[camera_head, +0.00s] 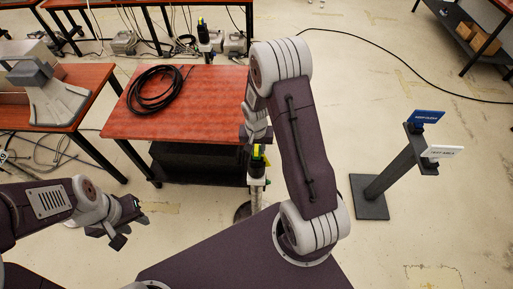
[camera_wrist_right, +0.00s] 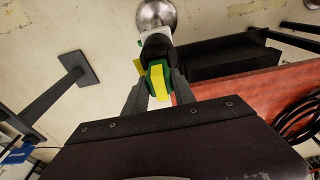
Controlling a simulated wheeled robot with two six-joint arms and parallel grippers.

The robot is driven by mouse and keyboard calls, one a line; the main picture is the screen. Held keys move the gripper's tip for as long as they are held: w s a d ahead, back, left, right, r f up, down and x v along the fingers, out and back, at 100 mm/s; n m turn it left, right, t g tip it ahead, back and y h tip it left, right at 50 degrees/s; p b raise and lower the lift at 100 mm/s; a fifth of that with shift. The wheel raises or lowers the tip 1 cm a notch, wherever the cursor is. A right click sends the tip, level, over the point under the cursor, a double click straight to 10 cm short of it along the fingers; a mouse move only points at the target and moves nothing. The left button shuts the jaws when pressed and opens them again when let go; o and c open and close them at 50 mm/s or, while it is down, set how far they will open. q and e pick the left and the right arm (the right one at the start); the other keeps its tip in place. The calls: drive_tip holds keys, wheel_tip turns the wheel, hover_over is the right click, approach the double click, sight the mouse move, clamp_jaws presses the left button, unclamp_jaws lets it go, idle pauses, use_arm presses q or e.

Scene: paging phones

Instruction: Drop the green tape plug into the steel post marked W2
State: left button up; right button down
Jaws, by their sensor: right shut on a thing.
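My right gripper (camera_wrist_right: 158,92) is shut on the green and yellow plug (camera_wrist_right: 157,72). The plug also shows in the head view (camera_head: 258,151), at the right edge of the red table. In the wrist view a black part lies just beyond the plug, with a round steel piece (camera_wrist_right: 156,14) past it. In the head view a pale upright post (camera_head: 256,187) stands directly below the plug. I cannot tell whether plug and post touch, and no W2 mark is legible. My left gripper (camera_head: 124,222) is at the lower left, away from the plug; its jaw opening is unclear.
The red table (camera_head: 205,115) bears a coiled black cable (camera_head: 155,88). Another dark upright device (camera_head: 204,35) stands behind the table. A dark stand (camera_head: 390,175) with a blue sign (camera_head: 425,117) and a white sign (camera_head: 442,151) is at the right. Open floor surrounds it.

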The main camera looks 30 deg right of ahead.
sight(256, 151)
drive_tip(key=shift+f+b, duration=0.7)
drive_tip(key=shift+f, duration=0.1)
drive_tip(key=c, duration=1.3)
unclamp_jaws()
drive_tip(key=shift+r, duration=0.1)
drive_tip(key=r+p, duration=0.6)
drive_tip(key=r, duration=0.1)
drive_tip(key=s+r+p, duration=0.1)
drive_tip(key=r+p, duration=0.1)
drive_tip(key=r, duration=0.2)
drive_tip(key=shift+s+a+p, duration=0.1)
drive_tip(key=shift+a+p, duration=0.25)
drive_tip(key=shift+p, duration=0.05)
drive_tip(key=shift+f, duration=0.1)
